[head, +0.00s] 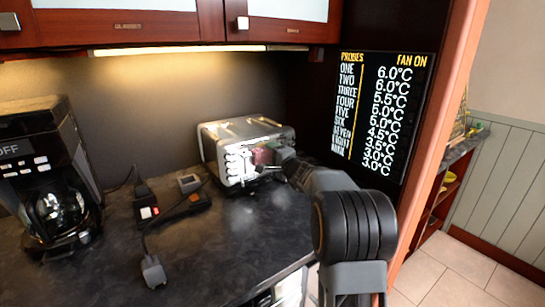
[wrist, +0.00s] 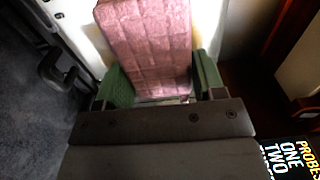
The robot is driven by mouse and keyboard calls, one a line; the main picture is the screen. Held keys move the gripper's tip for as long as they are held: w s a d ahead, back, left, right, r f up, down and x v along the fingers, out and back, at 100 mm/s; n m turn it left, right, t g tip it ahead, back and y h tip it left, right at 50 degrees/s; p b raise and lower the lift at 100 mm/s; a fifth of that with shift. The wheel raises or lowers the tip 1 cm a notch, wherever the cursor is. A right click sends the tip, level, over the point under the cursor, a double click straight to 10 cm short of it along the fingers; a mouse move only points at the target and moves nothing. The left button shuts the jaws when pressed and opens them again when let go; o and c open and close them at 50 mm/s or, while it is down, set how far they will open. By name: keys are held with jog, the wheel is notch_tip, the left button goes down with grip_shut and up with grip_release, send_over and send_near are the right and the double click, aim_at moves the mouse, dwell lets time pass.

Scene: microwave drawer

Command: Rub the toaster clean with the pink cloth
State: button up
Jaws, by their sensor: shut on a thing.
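The toaster (head: 247,130) is a silver and white box at the back right of the dark counter, with levers or knobs on its front. My gripper (head: 272,153) is at the toaster's front right side. In the wrist view my gripper (wrist: 160,88) is shut on the folded pink cloth (wrist: 150,40), with a green finger pad on each side of it. The cloth also shows as a small pink patch in the head view (head: 263,155), against or very close to the toaster's front. The bright toaster surface (wrist: 88,38) lies behind the cloth; whether they touch is unclear.
A black coffee maker (head: 45,170) stands at the left. A power strip with a red switch (head: 165,208) and a loose plug (head: 153,270) lie on the counter (head: 215,250). A display panel (head: 385,115) is at the right. Cabinets (head: 160,25) hang above.

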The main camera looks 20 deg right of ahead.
jog(key=shift+f, duration=0.1)
jog(key=shift+f+b, duration=0.85)
jog(key=shift+b, duration=0.55)
jog(key=shift+f+b, duration=0.8)
jog(key=shift+b, duration=0.4)
jog(key=shift+r, duration=0.15)
jog(key=shift+r, duration=0.75)
jog(key=shift+r, duration=0.15)
jog(key=shift+r+p, duration=0.45)
jog(key=shift+r, duration=0.25)
